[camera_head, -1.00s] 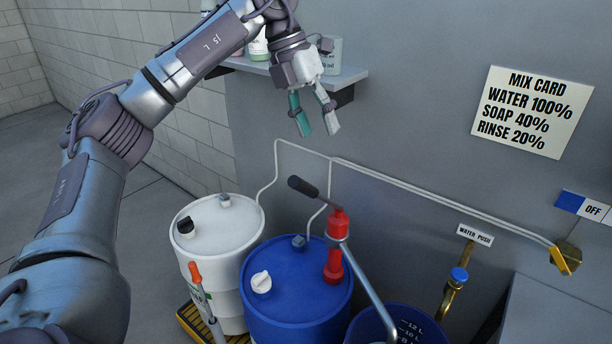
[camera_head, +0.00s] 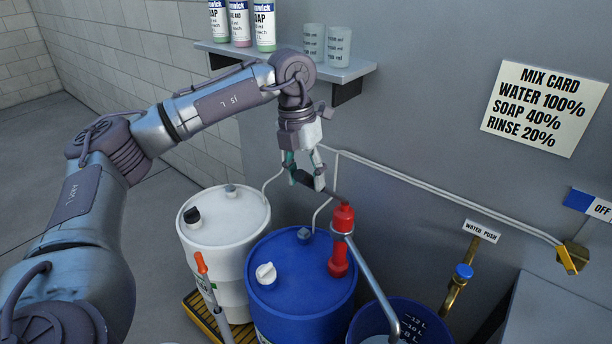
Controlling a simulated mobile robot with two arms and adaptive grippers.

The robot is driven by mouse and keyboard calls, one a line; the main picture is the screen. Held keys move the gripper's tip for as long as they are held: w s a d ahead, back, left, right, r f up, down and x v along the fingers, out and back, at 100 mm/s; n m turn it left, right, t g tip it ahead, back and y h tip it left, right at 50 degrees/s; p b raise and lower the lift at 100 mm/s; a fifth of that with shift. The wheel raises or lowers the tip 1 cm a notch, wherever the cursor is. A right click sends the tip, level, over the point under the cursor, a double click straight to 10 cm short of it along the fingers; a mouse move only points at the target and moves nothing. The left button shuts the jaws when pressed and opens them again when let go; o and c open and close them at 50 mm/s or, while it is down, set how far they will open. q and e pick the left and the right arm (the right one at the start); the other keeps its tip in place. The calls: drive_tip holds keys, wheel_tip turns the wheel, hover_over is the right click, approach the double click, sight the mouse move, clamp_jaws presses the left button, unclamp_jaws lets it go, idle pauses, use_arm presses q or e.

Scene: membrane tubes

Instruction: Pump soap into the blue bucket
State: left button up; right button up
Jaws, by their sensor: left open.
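A red pump (camera_head: 339,258) stands on top of the blue drum (camera_head: 318,287). Its black handle (camera_head: 329,191) sticks out to the upper left, and its grey spout (camera_head: 372,282) runs down to the blue bucket (camera_head: 430,316). The bucket stands at the bottom right of the drum, with litre marks inside, cut off by the picture's lower edge. My left gripper (camera_head: 305,184) points down with its fingers apart on either side of the black handle's end. I cannot tell whether the fingers touch it. My right gripper is not in view.
A white drum (camera_head: 236,222) stands left of the blue one, with an orange-topped tool (camera_head: 200,264) in front. A shelf (camera_head: 225,49) holds bottles and two cups. A brass tap (camera_head: 461,277) and yellow lever (camera_head: 567,259) are at right. The mix card (camera_head: 546,105) hangs above.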

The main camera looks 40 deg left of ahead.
use_arm(q)
drive_tip(key=shift+f, duration=0.6)
drive_tip(key=shift+d, duration=0.1)
clamp_jaws()
